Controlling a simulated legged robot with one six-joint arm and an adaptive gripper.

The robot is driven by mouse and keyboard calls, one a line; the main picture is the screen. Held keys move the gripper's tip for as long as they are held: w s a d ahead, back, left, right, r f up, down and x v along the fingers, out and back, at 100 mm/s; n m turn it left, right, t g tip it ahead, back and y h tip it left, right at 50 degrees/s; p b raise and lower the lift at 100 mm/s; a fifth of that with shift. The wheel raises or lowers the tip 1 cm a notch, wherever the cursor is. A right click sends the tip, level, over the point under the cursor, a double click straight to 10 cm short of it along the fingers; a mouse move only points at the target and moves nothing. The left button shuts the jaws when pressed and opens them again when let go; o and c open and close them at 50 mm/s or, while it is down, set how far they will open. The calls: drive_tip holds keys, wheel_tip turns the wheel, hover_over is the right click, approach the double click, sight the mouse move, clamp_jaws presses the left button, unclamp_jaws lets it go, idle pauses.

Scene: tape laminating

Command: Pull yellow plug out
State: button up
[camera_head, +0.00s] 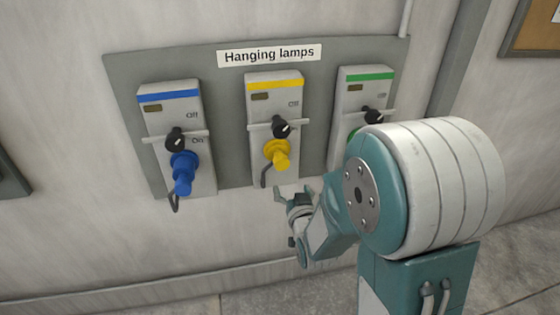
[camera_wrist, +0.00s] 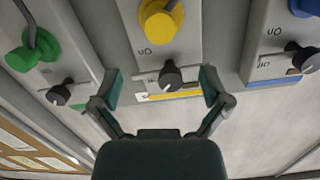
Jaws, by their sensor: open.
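The yellow plug (camera_head: 276,153) sits in the middle socket box (camera_head: 262,93) on the wall panel, under a black knob (camera_head: 281,128). A dark cable hangs from the plug. My gripper (camera_head: 293,190) is below and slightly right of the yellow plug, apart from it, with its fingers spread and nothing between them. In the wrist view, which looks inverted, the yellow plug (camera_wrist: 160,22) is at the top centre. The gripper's two open fingers (camera_wrist: 161,90) frame the black knob in that view, with the plug beyond them.
A blue plug (camera_head: 183,172) is in the left box. A green plug (camera_wrist: 33,50) is in another box, mostly hidden behind my arm in the head view. A "Hanging lamps" label (camera_head: 269,55) is above. The wall below the panel is clear.

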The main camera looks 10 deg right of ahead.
sight(282, 165)
drive_tip(key=shift+t, duration=0.6)
drive_tip(key=w, duration=1.1)
drive_tip(key=shift+w+f, duration=0.1)
drive_tip(key=shift+f, duration=0.3)
drive_tip(key=c, duration=1.3)
